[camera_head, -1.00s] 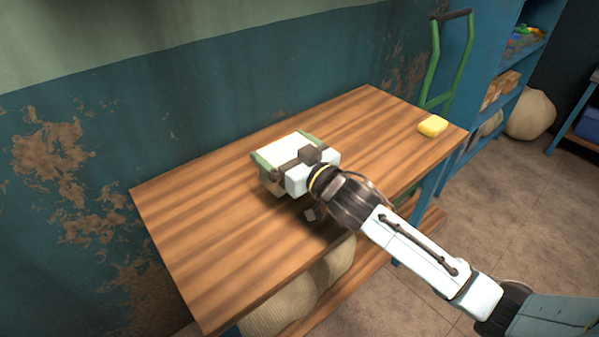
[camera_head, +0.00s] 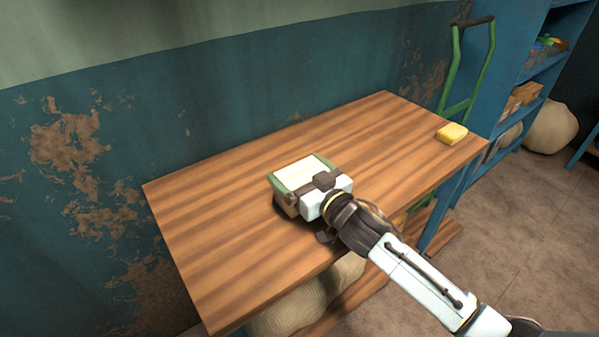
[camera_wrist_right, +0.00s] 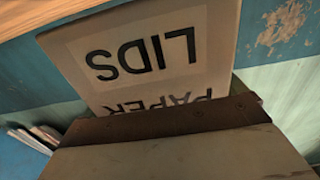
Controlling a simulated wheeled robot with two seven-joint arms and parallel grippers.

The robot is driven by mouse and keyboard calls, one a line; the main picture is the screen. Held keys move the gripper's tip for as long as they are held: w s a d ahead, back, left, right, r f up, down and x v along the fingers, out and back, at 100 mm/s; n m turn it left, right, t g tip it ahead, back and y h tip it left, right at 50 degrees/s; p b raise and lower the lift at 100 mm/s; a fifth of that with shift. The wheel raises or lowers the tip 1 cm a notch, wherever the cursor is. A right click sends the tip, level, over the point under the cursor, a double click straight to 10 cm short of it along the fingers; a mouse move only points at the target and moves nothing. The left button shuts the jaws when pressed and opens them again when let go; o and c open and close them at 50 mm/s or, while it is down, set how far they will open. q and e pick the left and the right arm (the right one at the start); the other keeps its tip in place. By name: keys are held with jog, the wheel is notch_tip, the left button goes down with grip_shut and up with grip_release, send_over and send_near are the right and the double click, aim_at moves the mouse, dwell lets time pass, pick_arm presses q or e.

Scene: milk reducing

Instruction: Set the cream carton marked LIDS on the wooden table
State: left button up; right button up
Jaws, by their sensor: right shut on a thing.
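The cream carton (camera_head: 303,170) is in my right gripper (camera_head: 318,186), over the middle of the wooden table (camera_head: 220,230). In the head view its pale top shows with green strips along the edges, and the gripper hides its near side. In the right wrist view the carton (camera_wrist_right: 150,62) shows dark letters LIDS and PAPER, upside down in the picture. My right gripper is shut on it. The carton is at or just above the tabletop; I cannot tell whether its underside touches. My left gripper is not in view.
A yellow block (camera_head: 451,134) lies at the table's far right corner. A green hand truck (camera_head: 474,85) and a blue shelf (camera_head: 533,75) stand beyond it. Pale sacks (camera_head: 300,305) sit under the table. The tabletop left and right of the carton is clear.

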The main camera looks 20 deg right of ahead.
jog(key=shift+s+f, duration=0.2)
jog(key=shift+f, duration=0.4)
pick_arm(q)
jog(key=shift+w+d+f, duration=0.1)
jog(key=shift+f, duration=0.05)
pick_arm(e)
jog(key=o, duration=0.8)
jog(key=shift+f, duration=0.15)
jog(key=shift+o, duration=0.2)
jog(key=shift+w+r, duration=0.1)
jog(key=shift+r, duration=0.45)
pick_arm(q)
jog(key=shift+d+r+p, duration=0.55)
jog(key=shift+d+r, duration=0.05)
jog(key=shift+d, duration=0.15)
pick_arm(e)
jog(key=v, duration=1.1)
jog(key=shift+s+d+r, duration=0.15)
jog(key=shift+s+r, duration=0.25)
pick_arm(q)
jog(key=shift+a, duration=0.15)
